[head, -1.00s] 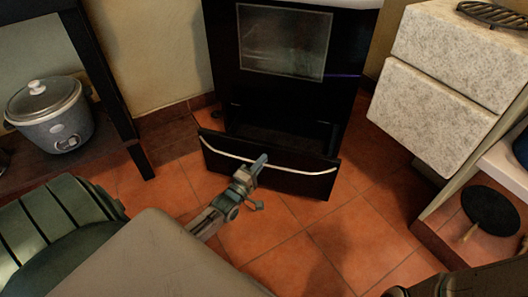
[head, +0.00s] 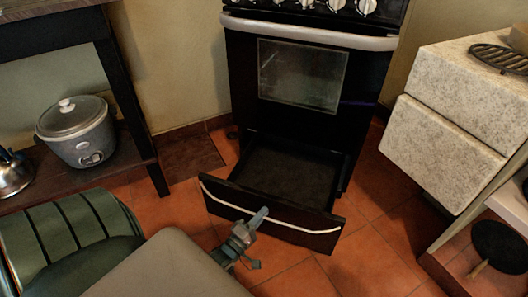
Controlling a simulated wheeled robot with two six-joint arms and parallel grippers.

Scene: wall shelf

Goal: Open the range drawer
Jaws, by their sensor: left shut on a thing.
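The black range (head: 300,125) stands against the back wall, with a windowed oven door and a white handle bar. Its bottom drawer (head: 290,228) is pulled well out, and the empty dark inside (head: 287,172) shows. A thin white curved handle (head: 293,220) runs across the drawer front. My left gripper (head: 257,219) is at the middle of this handle and shut on it. The fingertips hide a small part of the handle. My right gripper is not in view.
A dark shelf table (head: 126,100) with a rice cooker (head: 77,132) and a kettle (head: 14,172) stands at left. A pale stone-faced cabinet (head: 440,150) is at right, close to the range. Tiled floor (head: 375,255) lies clear right of the drawer.

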